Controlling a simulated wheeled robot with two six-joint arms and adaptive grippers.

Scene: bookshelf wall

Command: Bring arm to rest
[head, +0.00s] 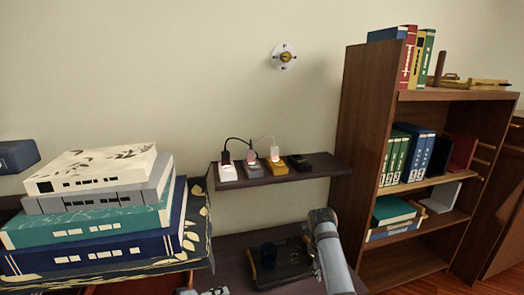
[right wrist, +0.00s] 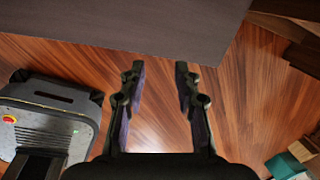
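My right gripper (right wrist: 160,68) shows in the right wrist view with its two dark fingers apart and nothing between them. It points down over bare wooden floor, close to the edge of a dark grey surface (right wrist: 130,25). In the head view a grey link of my right arm stands at the lower middle right; I cannot make out the fingers there. My left gripper cannot be made out in the head view. A small pale part at the bottom edge is too cropped to identify.
A wall shelf (head: 310,172) holds several small blocks, some with cables. A dark tray (head: 290,268) lies on the lower surface beside my right arm. Stacked books (head: 95,225) stand at left, a bookcase (head: 362,140) at right. The floor (right wrist: 240,100) below the gripper is clear.

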